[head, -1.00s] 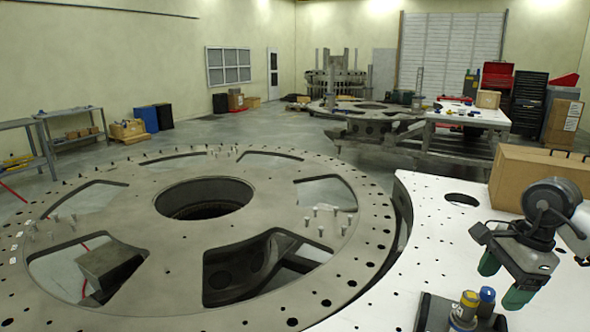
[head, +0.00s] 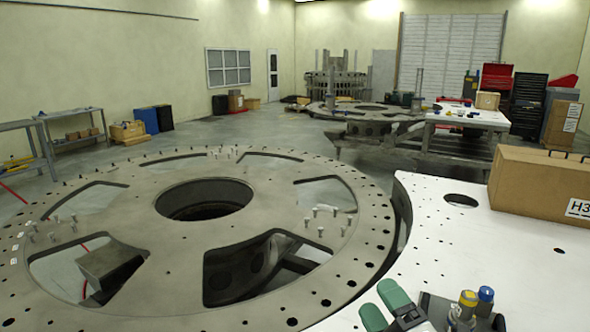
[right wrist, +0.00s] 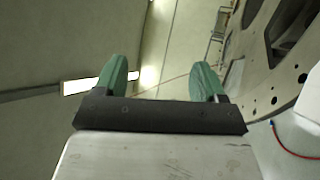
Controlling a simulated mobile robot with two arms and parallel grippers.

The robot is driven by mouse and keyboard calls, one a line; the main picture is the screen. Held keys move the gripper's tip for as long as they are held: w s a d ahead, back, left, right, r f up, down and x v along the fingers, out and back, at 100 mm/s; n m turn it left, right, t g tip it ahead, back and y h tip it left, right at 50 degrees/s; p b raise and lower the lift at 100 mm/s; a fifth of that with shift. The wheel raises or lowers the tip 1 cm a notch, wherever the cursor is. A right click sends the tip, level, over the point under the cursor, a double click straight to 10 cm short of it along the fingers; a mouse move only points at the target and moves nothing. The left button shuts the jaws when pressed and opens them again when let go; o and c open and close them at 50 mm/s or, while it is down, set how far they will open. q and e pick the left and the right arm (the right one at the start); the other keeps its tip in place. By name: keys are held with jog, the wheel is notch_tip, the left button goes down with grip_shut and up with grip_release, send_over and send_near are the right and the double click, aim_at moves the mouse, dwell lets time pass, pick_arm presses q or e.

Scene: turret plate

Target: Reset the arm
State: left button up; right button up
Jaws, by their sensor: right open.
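My right gripper (head: 384,306) shows at the bottom edge of the head view, over the front of the white table (head: 440,235). Its green fingertips also show in the right wrist view (right wrist: 160,80), spread well apart with nothing between them. It is open and empty, just left of a dark holder with a yellow-topped bottle (head: 467,305) and a blue-topped bottle (head: 485,302). The rest of the right arm is mostly out of the head view. My left gripper is in neither view.
The large grey turret plate (head: 130,190), with a central hole, cutouts and several upright bolts, fills the left and middle. A cardboard box (head: 535,183) stands on the white table at the right. The white tabletop between box and bottles is clear.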

jog(key=s+d+f+m+g+h, duration=0.2)
jog(key=f+m+h, duration=0.2)
jog(key=f+m, duration=0.15)
jog(key=s+d+f+m+g+h, duration=0.1)
jog(key=s+d+f+m+h, duration=0.1)
jog(key=d+f+m+h, duration=0.3)
jog(key=s+f+m+g, duration=0.5)
jog(key=s+f+g, duration=0.25)
jog(key=s, duration=0.25)
jog(key=s+f+m+g, duration=0.55)
jog(key=s+f, duration=0.25)
jog(key=s, duration=0.3)
notch_tip(320, 180, down, 31)
jog(key=n+g+b, duration=0.1)
jog(key=g+b, duration=0.1)
jog(key=b, duration=0.4)
jog(key=s+d+f+b, duration=0.2)
jog(key=s+f+b, duration=0.2)
jog(key=s+f, duration=1.2)
notch_tip(320, 180, down, 3)
jog(key=shift+s+d+f+g, duration=0.2)
jog(key=shift+s+g, duration=0.1)
jog(key=shift+g, duration=0.1)
